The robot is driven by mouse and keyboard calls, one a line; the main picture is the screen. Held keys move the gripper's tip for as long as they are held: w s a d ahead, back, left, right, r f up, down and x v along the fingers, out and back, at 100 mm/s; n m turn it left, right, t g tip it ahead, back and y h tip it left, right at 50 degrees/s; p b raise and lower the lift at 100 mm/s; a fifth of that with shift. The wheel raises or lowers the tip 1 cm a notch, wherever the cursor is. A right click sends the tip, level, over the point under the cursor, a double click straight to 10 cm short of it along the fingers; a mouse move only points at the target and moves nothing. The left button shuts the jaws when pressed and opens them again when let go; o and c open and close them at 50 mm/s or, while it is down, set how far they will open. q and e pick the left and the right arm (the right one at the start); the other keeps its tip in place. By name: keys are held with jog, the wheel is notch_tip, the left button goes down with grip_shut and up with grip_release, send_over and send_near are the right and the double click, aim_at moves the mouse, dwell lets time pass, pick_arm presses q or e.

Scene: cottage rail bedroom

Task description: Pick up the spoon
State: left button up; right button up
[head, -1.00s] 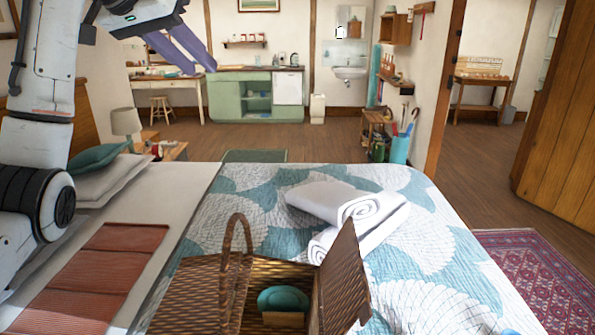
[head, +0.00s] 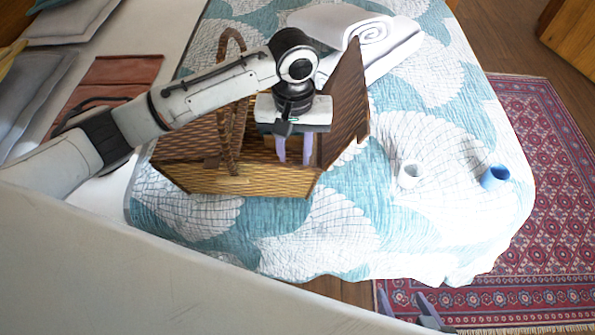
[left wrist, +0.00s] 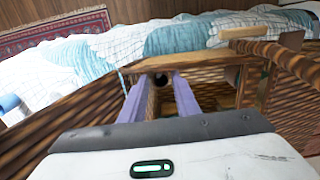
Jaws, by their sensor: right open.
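My left gripper (head: 294,161) points down into the open right half of a wicker basket (head: 240,181) on the bed. Its two purple fingers are apart. In the left wrist view the fingers (left wrist: 160,82) reach down inside the basket walls, with a small dark round shape between them that I cannot identify. I cannot make out a spoon in either current view; the arm and basket walls hide most of the interior. My right gripper (head: 422,309) is at the bottom edge of the head view, low beside the bed, open and apart from the basket.
The basket's raised lid (head: 345,105) stands close right of the left gripper, and its arched handle (head: 229,110) is to the left. Rolled white towels (head: 350,30) lie behind.

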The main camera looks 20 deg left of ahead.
pick_arm(q)
jog(key=shift+w+d+f, duration=0.1)
jog(key=shift+w+f, duration=0.1)
jog(key=shift+f, duration=1.35)
jog(key=shift+w+f, duration=0.15)
jog(key=shift+f, duration=1.4)
grip_shut()
